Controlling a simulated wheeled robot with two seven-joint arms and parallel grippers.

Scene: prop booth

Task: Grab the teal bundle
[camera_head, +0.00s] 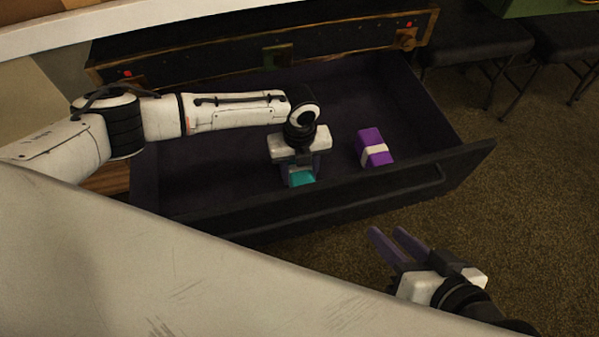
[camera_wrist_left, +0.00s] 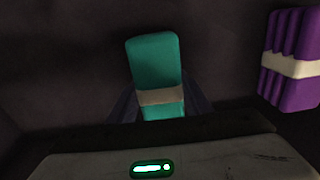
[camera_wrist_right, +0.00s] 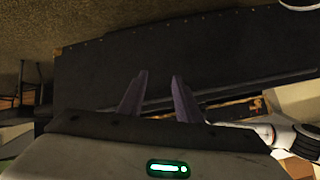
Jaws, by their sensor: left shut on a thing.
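The teal bundle (camera_head: 302,178) is in the open dark drawer, near its front wall, mostly hidden under my left gripper (camera_head: 300,170). In the left wrist view the teal bundle (camera_wrist_left: 155,62) shows a pale band around it, and the fingers of my left gripper (camera_wrist_left: 160,108) are on either side of it at the band. My left gripper is shut on it. Whether it touches the drawer floor I cannot tell. My right gripper (camera_head: 385,243) is open and empty, outside the drawer in front of its front panel; its fingers (camera_wrist_right: 158,95) stand apart in the right wrist view.
A purple bundle (camera_head: 371,140) with a white band lies in the drawer to the right of the teal one; it also shows in the left wrist view (camera_wrist_left: 285,90). The drawer's front wall (camera_head: 440,180) stands between my grippers. Black chairs (camera_head: 475,45) stand behind at the right.

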